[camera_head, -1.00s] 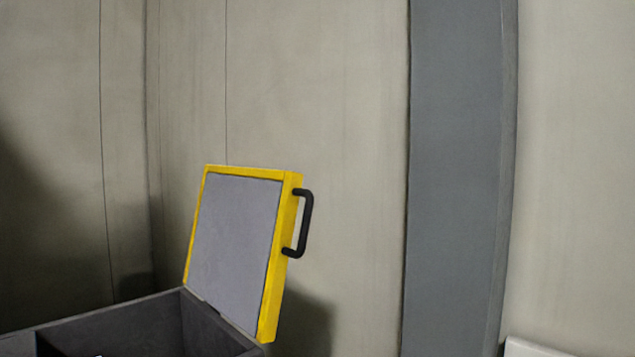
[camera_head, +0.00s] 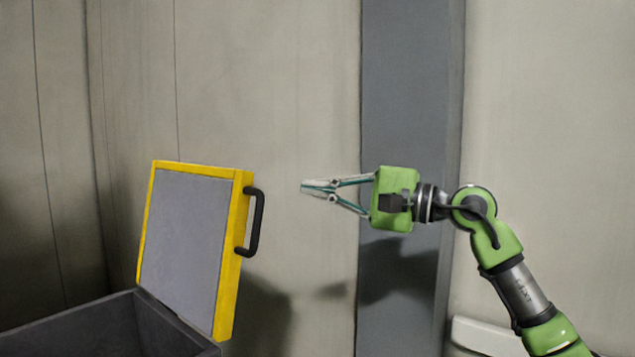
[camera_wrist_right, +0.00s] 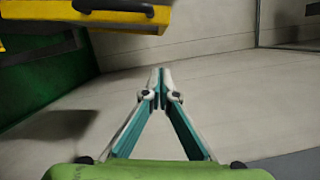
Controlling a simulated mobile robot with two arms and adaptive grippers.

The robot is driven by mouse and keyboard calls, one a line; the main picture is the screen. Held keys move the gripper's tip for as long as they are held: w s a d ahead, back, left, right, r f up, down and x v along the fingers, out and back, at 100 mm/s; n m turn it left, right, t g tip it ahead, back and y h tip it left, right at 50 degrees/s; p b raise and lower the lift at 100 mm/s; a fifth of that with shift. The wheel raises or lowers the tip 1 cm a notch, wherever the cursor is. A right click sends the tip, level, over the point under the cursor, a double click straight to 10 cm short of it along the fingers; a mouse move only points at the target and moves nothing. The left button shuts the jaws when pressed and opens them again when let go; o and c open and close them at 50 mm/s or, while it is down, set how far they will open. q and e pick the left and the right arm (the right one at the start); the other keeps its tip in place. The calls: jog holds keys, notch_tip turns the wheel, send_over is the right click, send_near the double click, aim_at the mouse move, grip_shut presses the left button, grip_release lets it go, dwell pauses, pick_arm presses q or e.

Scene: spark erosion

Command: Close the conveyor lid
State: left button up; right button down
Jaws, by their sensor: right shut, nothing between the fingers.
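The conveyor lid (camera_head: 190,235) stands open, tilted up from the dark box, with a yellow frame and a grey inner panel. Its black handle (camera_head: 256,222) is on the right edge. My right gripper (camera_head: 306,187) is shut and empty, to the right of the handle and apart from it, pointing left. In the right wrist view the shut fingertips (camera_wrist_right: 159,74) meet in front of the wall. There, part of the yellow lid (camera_wrist_right: 30,45) and a black handle (camera_wrist_right: 112,7) show at the upper left. My left gripper is not in view.
The dark open box (camera_head: 80,330) under the lid is at the lower left, cut by the picture edge. A grey wall with a blue-grey vertical panel (camera_head: 410,100) stands behind. A white object (camera_head: 485,335) is at the lower right. Free room lies between gripper and handle.

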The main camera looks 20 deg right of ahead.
jog(key=w+a+r+p, duration=0.1)
jog(key=a+p, duration=0.3)
jog(key=a, duration=0.4)
jog(key=shift+w+a+r, duration=0.15)
jog(key=shift+w, duration=0.35)
jog(key=shift+r, duration=0.1)
